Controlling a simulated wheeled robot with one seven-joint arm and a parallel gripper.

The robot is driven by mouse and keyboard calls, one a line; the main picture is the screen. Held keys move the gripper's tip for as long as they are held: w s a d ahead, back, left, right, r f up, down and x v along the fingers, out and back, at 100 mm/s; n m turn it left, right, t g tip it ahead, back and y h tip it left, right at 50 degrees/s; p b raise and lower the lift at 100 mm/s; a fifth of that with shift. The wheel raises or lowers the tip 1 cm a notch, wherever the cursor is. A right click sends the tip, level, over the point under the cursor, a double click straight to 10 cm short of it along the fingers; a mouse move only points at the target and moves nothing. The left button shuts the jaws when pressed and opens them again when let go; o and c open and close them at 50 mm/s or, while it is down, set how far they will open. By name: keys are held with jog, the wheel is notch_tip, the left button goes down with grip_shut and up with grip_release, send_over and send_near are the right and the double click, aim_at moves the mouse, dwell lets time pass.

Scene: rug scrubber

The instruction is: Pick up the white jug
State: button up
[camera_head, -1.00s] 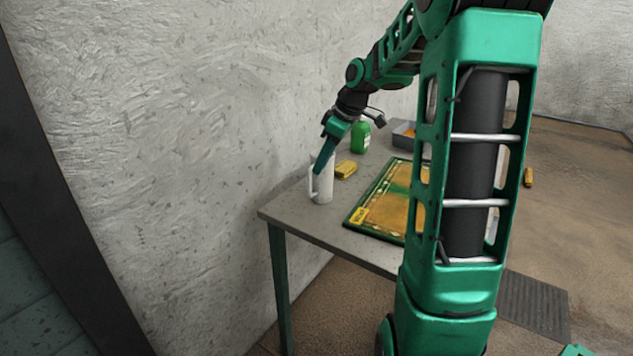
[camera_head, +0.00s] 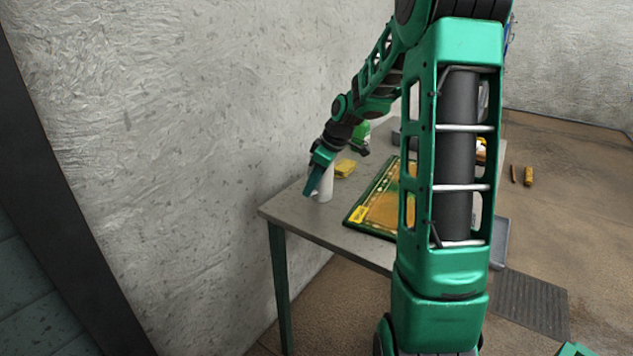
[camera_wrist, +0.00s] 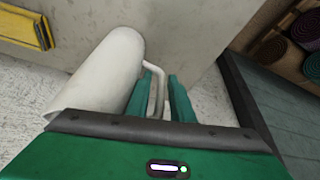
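The white jug (camera_head: 326,187) stands upright on the grey table near its left corner, partly hidden behind my gripper (camera_head: 308,191) in the head view. In the wrist view the jug (camera_wrist: 92,82) fills the left side, with its thin handle (camera_wrist: 154,96) facing my gripper. My gripper (camera_wrist: 160,82) is open, its two green fingers on either side of the handle. A gap shows between the handle and the right finger; contact with the left finger is unclear.
A patterned rug (camera_head: 378,212) lies to the right on the table (camera_head: 300,217). The wall (camera_head: 200,130) is close on the left.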

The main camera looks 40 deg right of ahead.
grip_shut()
jog(key=shift+r, duration=0.1)
jog(key=shift+r, duration=0.25)
jog(key=s+a+r, duration=0.3)
jog(key=s+r, duration=0.7)
jog(key=s, duration=0.1)
jog(key=shift+a+r, duration=0.15)
jog(key=shift+a, duration=0.2)
